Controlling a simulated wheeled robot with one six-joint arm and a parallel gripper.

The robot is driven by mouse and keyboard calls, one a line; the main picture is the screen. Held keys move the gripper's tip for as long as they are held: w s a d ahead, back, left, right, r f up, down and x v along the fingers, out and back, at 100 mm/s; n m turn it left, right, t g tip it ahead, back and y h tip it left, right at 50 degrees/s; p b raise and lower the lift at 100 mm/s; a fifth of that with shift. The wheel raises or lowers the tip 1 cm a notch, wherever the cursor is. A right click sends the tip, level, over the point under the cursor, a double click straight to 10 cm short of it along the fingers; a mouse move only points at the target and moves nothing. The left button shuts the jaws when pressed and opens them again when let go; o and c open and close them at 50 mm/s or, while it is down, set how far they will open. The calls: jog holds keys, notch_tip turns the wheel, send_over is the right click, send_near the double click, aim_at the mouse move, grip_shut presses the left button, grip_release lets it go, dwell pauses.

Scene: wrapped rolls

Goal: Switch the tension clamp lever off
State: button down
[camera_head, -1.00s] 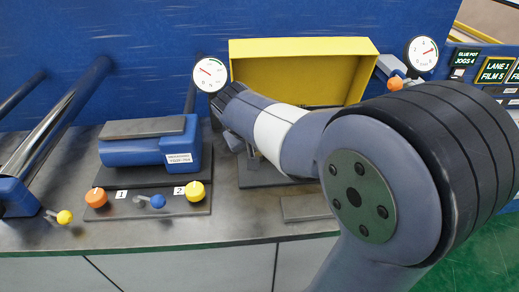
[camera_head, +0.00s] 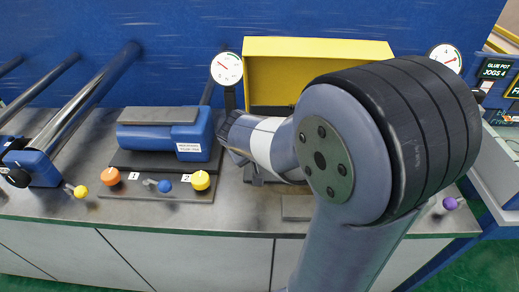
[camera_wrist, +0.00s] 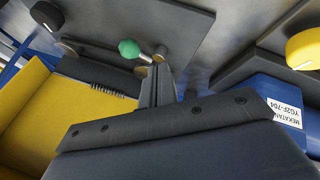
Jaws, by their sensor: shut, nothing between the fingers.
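No readable label in view marks the tension clamp lever. In the wrist view a lever with a green ball (camera_wrist: 128,48) stands on a dark plate just beyond my fingertips. My gripper (camera_wrist: 158,66) is shut and empty, its tips close beside that lever's stem; I cannot tell whether they touch. In the head view my arm hides the green ball and my fingers. Other ball levers there are a yellow one (camera_head: 80,191) at the left blue block, a blue one (camera_head: 164,186) between two knobs, and a purple one (camera_head: 450,203) at the right.
An orange knob (camera_head: 109,179) and a yellow knob (camera_head: 201,180) flank the blue lever, in front of a blue unit (camera_head: 198,134). A yellow bin (camera_head: 318,48) stands behind my arm. A gauge (camera_head: 227,68) stands left of the bin. The bench front strip (camera_head: 60,210) is clear.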

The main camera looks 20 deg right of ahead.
jog(key=x, duration=0.6)
jog(key=shift+d+f, duration=0.1)
jog(key=d, duration=0.1)
jog(key=d+p, duration=0.1)
jog(key=d, duration=0.1)
jog(key=shift+w+f, duration=0.2)
jog(key=shift+w, duration=0.15)
jog(key=shift+w+d+f, duration=0.15)
jog(key=shift+d, duration=0.4)
jog(key=shift+w+d+f, duration=0.1)
jog(key=shift+d+f, duration=0.05)
jog(key=shift+d, duration=0.3)
jog(key=shift+a+b, duration=0.1)
jog(key=shift+b, duration=0.2)
